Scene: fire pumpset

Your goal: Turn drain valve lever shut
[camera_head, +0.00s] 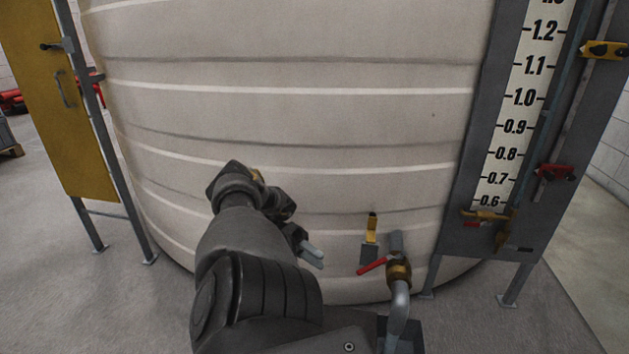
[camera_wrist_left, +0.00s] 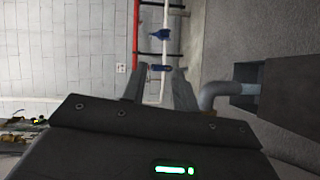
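The drain valve (camera_head: 399,271) has a brass body low on the front of the cream tank. Its red lever (camera_head: 375,265) points left and slightly down from the body. A grey outlet pipe (camera_head: 399,305) bends down below it; a grey bent pipe also shows in the left wrist view (camera_wrist_left: 213,92). My left gripper (camera_head: 312,256) is left of the red lever, apart from it, with its fingers partly hidden by my arm. In the left wrist view its two fingers (camera_wrist_left: 159,88) stand apart with nothing between them. The lever is not visible there. My right gripper is out of view.
The cream tank (camera_head: 290,115) fills the middle. A yellow-and-grey fitting (camera_head: 371,235) sits just above the red lever. A level gauge board (camera_head: 515,120) with small valves stands at the right, and a yellow panel (camera_head: 65,110) at the left.

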